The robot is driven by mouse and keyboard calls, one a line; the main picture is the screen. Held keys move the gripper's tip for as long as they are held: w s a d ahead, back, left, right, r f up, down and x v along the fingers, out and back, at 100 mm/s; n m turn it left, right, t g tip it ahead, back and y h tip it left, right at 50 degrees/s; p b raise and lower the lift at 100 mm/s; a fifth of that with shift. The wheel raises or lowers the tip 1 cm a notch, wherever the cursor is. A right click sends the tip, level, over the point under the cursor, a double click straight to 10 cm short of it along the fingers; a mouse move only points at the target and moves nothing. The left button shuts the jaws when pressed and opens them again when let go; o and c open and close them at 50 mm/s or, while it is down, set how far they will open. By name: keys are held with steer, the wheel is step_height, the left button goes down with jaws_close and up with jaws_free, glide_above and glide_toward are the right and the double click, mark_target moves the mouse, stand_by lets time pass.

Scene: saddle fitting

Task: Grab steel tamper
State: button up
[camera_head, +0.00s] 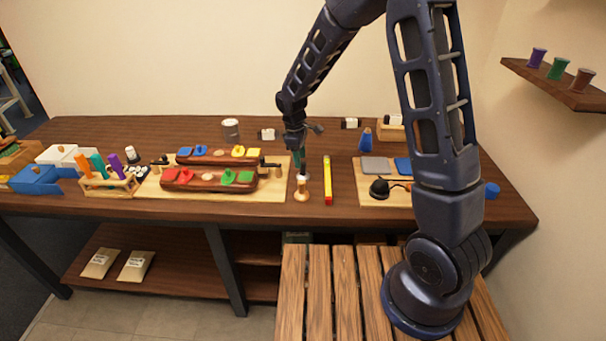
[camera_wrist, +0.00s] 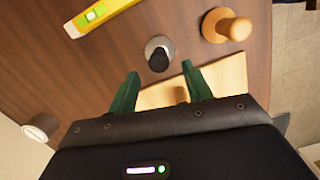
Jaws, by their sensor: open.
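The steel tamper (camera_wrist: 158,53), with a black handle and a round grey metal base, stands on the wooden bench in the wrist view. It lies just ahead of the gap between the green fingers, with clear space on both sides. My gripper (camera_wrist: 160,70) is open and empty, one finger left and one right of the tamper's line.
A wooden tamper-like piece (camera_head: 301,189) stands close by, also in the wrist view (camera_wrist: 228,27). A yellow-and-red level (camera_head: 327,180) lies to the right. The light board (camera_head: 222,191) carries two racks with coloured pieces. A white cup (camera_head: 231,130) stands behind.

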mark_target(302, 162)
steer(key=f, duration=0.2)
steer(key=d+f, duration=0.1)
steer(key=f, duration=0.1)
steer(key=shift+s+f, duration=0.1)
steer(key=shift+f, duration=0.25)
jaws_close()
